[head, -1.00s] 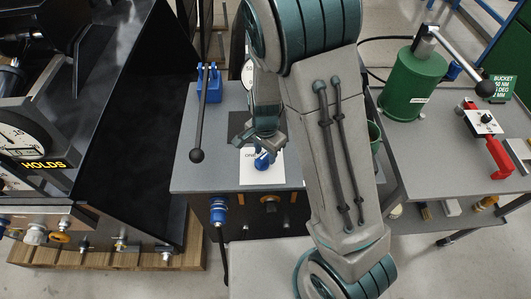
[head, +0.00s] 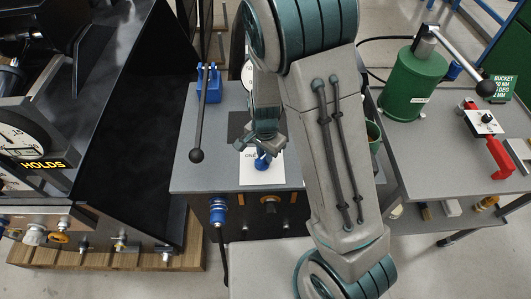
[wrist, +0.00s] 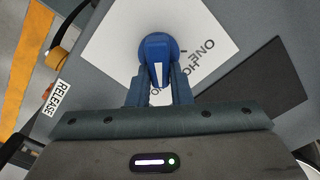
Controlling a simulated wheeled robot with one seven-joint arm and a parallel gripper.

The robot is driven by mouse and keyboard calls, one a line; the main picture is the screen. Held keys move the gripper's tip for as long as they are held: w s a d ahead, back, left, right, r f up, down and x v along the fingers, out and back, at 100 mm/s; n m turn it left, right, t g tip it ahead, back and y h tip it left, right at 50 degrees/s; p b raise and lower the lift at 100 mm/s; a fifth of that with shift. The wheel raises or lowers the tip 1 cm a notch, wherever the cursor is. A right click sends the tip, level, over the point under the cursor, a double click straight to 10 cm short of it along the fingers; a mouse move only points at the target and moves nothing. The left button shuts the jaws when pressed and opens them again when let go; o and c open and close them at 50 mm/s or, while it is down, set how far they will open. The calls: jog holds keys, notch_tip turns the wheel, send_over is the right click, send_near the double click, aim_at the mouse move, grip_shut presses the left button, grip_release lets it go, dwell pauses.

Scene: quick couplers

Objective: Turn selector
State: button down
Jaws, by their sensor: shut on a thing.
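The blue selector (head: 262,162) stands on a white label plate (head: 247,176) on the grey bench top. In the wrist view the selector (wrist: 158,50) is a rounded blue knob with a white pointer mark, which points down the picture toward my gripper's palm. My gripper (wrist: 158,82) is shut on the selector, one finger on each side of its narrow part. In the head view my gripper (head: 264,146) reaches the knob from above, and my arm hides part of the bench behind it. The printed words on the plate are partly covered.
A blue hand pump with a long black-knobbed lever (head: 200,130) stands left on the bench. Blue and orange couplings (head: 218,212) sit on the front panel. A RELEASE label (wrist: 54,97) lies left.

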jog(key=n+b, duration=0.1)
jog(key=n, duration=0.2)
jog(key=shift+w+a+f+n+b, duration=0.1)
jog(key=shift+w+a+n+b, duration=0.1)
jog(key=shift+n+b, duration=0.15)
jog(key=n, duration=0.1)
jog(key=n+b, duration=0.1)
jog(key=n, duration=0.1)
jog(key=n+b, duration=0.1)
jog(key=shift+a+n, duration=0.25)
jog(key=shift+a, duration=0.05)
jog(key=n, duration=0.1)
jog(key=n+b, duration=0.1)
jog(key=n, duration=0.2)
jog(key=shift+a+n, duration=0.3)
jog(key=shift+s+a+n+b, duration=0.1)
jog(key=shift+a+n+b, duration=0.05)
jog(key=shift+n, duration=0.95)
jog(key=shift+s+a+n+b, duration=0.1)
jog(key=shift+n+b, duration=0.05)
jog(key=shift+n, duration=0.95)
jog(key=c, duration=1.3)
grip_release()
